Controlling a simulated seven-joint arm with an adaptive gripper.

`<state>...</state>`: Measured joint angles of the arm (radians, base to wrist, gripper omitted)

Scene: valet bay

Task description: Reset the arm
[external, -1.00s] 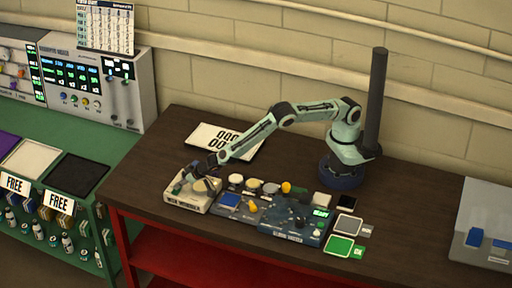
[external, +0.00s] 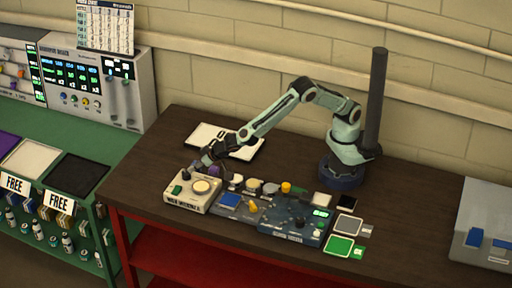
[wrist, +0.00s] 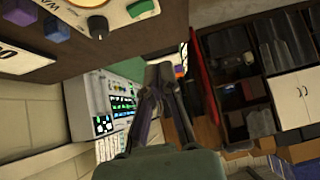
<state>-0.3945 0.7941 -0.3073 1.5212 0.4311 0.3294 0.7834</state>
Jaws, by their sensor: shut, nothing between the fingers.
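My arm reaches left across the dark brown table (external: 300,215) from its dark blue base. My gripper (external: 208,158) is above the back edge of a cream control box (external: 193,205), apart from it as far as I can tell. In the wrist view my gripper (wrist: 160,72) is shut, its fingertips close together with nothing between them. The cream box has a round pale yellow disc, a black knob and a green button on top. Part of that box also shows upside down at the top of the wrist view (wrist: 120,35).
A blue panel (external: 290,222) with knobs and buttons lies right of the cream box. A white number card (external: 240,145) lies behind. A dark pole (external: 376,100) stands by my base. A green bench (external: 100,150) with a display console is at left, a grey case (external: 485,215) at right.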

